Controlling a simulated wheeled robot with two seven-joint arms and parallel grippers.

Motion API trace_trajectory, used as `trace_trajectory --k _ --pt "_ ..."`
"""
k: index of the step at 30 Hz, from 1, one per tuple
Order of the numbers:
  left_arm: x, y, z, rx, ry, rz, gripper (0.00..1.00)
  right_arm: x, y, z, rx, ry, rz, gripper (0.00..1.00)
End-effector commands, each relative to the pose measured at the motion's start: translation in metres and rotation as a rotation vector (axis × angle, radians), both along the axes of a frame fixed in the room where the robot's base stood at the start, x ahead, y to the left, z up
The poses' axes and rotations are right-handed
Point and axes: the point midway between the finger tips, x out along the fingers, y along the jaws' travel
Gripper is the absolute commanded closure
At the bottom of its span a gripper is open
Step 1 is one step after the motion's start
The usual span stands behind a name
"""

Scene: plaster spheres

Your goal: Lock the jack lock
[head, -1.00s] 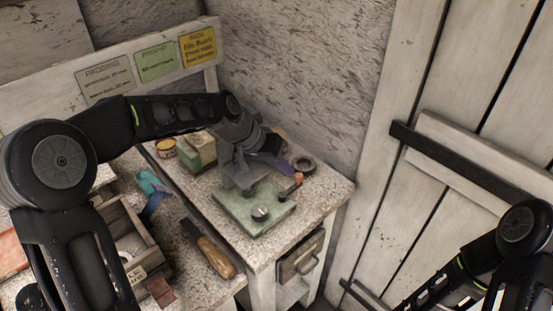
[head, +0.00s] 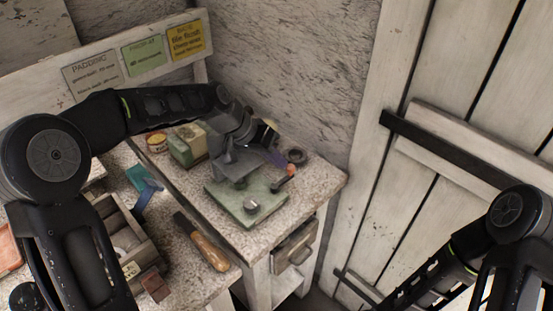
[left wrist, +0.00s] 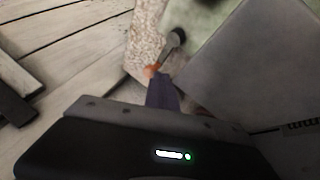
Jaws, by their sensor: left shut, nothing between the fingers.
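The jack has a green base plate (head: 225,201) with a round metal knob (head: 251,205) and a grey upper plate (head: 237,164). The grey plate also fills the right of the left wrist view (left wrist: 245,65). At the jack's right side is a small dark lever with an orange tip (head: 291,169); its tip (left wrist: 151,71) also shows in the left wrist view. My left gripper (head: 279,159) is shut and empty, its purplish fingertips (left wrist: 161,88) close beside the orange tip. I cannot tell whether they touch. My right gripper is out of view.
A black ring (head: 295,156) lies just behind the lever. A wooden-handled tool (head: 208,249) lies in front. The right edge of the worktop is near.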

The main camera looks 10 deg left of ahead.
Motion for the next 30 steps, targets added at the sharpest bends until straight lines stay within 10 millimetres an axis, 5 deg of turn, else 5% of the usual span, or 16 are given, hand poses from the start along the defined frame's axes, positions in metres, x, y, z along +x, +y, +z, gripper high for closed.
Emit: trace_trajectory --k 30 --pt "-0.007 -0.027 -0.001 -0.002 -0.001 -0.456 1.00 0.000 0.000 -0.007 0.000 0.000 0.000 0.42"
